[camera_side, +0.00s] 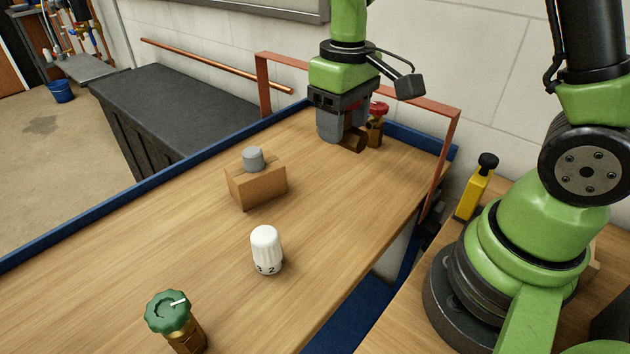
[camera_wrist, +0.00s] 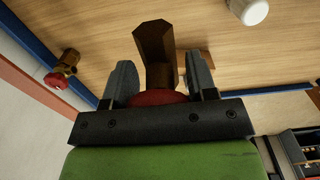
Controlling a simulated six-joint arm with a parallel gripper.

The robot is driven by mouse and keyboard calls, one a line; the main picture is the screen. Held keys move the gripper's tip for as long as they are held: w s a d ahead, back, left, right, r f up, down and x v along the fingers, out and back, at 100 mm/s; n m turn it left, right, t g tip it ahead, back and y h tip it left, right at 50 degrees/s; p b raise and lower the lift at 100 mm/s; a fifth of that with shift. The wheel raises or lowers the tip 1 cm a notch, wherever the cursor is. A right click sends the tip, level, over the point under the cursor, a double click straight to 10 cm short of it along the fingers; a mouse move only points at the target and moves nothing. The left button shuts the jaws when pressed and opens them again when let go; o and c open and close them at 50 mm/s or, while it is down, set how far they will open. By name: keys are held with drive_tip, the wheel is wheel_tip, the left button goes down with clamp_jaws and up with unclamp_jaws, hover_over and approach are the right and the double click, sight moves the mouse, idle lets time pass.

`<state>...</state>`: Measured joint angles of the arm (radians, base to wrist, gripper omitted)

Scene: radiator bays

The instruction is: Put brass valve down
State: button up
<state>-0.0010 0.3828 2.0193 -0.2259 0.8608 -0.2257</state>
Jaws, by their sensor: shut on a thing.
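My gripper (camera_side: 338,128) is low over the far right part of the wooden bench. Its fingers, also in the wrist view (camera_wrist: 160,82), are shut on a brown, faceted brass valve (camera_wrist: 156,50) with a red part close to the palm. The held valve's brown end (camera_side: 352,141) shows beside the fingers in the side view, close to the bench top. I cannot tell whether it touches the wood. Another brass piece with a red handle (camera_side: 376,124) stands just right of the gripper; it shows at left in the wrist view (camera_wrist: 63,69).
A brown box with a grey knob (camera_side: 255,181), a white numbered knob (camera_side: 266,248) and a green-topped brass valve (camera_side: 172,318) stand on the bench (camera_side: 190,240). A copper-coloured frame (camera_side: 440,165) arches around the far end. Blue edging (camera_side: 150,187) borders the bench. Bare wood lies between the objects.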

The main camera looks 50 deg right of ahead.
idle(0.6)
drive_tip(key=s+d+f, duration=0.1)
drive_tip(key=d+f, duration=0.2)
drive_tip(key=f, duration=0.3)
drive_tip(key=shift+s+f+m, duration=0.3)
drive_tip(key=shift+s+m, duration=0.1)
drive_tip(key=shift+f, duration=0.1)
wheel_tip(320, 180, down, 9)
drive_tip(key=shift+f, duration=0.2)
drive_tip(key=shift+f, duration=0.2)
drive_tip(key=o, duration=1.1)
drive_tip(key=shift+o, duration=0.2)
